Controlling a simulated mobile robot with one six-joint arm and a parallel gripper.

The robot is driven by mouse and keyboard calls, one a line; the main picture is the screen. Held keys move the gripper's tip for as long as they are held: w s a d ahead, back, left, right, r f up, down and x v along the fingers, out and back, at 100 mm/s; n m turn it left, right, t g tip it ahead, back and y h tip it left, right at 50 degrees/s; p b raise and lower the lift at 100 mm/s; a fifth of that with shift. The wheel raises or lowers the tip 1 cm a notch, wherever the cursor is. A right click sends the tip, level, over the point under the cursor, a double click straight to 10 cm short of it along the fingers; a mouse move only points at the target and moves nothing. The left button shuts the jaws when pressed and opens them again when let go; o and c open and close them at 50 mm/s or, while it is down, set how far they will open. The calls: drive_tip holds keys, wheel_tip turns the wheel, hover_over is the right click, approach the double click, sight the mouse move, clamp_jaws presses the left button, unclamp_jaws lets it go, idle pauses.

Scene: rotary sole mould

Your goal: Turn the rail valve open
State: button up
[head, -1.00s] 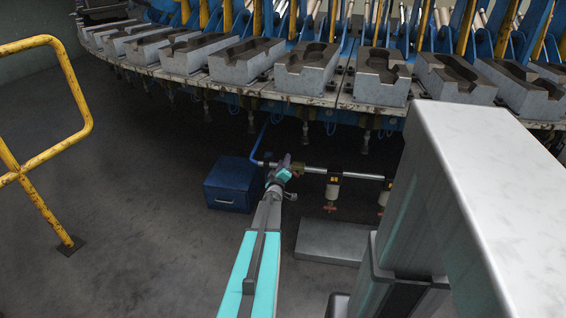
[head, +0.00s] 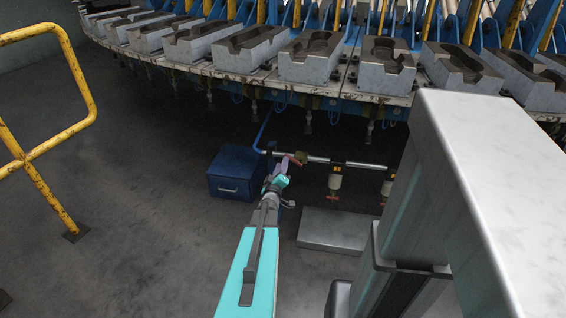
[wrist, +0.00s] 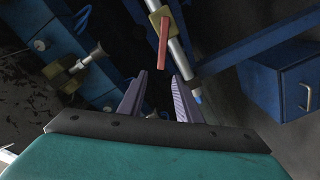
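The rail valve is a brass body (wrist: 158,20) on a grey pipe (wrist: 180,56), with a red lever (wrist: 163,44). In the wrist view the lever points down toward the gap between my fingers, at a slant to the pipe. In the head view the valve (head: 302,157) sits near the pipe's left end. My gripper (wrist: 159,78) is open and empty, its two fingers apart. The lever's end appears just beyond the fingertips; I see no contact. In the head view my gripper (head: 281,166) is just left of and below the valve and partly hides the lever's surroundings.
A blue box (head: 235,173) stands on the floor left of the pipe. Filter-like units (head: 335,182) hang from the pipe to the right, above a grey slab (head: 335,230). The mould carousel (head: 310,58) overhangs behind. A yellow railing (head: 48,200) stands at left.

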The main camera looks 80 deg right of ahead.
drive_tip(key=shift+w+a, duration=0.1)
drive_tip(key=shift+a, duration=0.85)
